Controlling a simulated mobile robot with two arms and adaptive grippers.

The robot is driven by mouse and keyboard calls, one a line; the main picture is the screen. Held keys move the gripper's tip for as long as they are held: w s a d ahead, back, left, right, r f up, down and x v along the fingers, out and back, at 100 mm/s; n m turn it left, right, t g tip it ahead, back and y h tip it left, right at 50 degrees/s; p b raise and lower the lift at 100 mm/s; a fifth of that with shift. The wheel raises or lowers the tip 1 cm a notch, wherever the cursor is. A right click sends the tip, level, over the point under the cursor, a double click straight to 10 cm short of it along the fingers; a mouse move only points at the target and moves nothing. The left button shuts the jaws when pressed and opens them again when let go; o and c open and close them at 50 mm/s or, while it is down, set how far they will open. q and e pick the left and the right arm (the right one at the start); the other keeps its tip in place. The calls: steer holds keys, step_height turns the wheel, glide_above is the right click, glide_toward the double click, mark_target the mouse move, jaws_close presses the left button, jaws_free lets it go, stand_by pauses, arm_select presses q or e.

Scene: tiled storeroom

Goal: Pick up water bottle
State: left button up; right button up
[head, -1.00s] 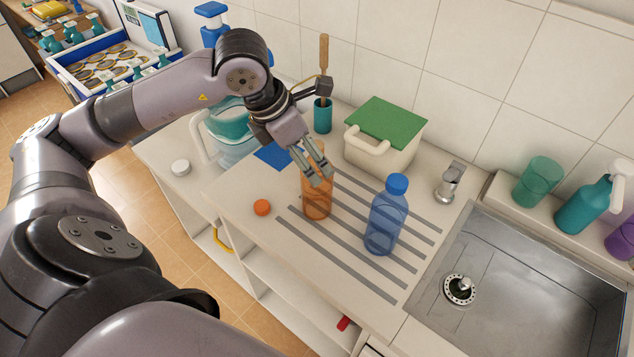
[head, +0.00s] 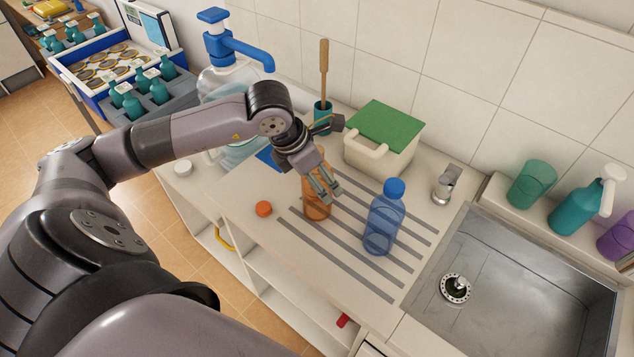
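A translucent orange bottle (head: 314,207) stands upright on the striped drainboard, with no cap seen on it. A translucent blue bottle (head: 382,222) with a blue cap stands upright to its right. My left gripper (head: 326,196) points down with its fingers in front of the orange bottle's upper right part, overlapping it in the picture. I cannot tell whether the fingers touch it or how wide they stand apart. The blue bottle is clear of the gripper. My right gripper is out of view.
An orange cap (head: 264,209) lies left of the orange bottle. A cream box with a green lid (head: 386,127) and a teal cup (head: 322,112) with a wooden-handled tool stand behind. A metal sink (head: 520,275) is on the right. The drainboard's front is clear.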

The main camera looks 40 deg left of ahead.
arm_select(q)
steer(key=c, duration=1)
steer(key=shift+r, duration=0.15)
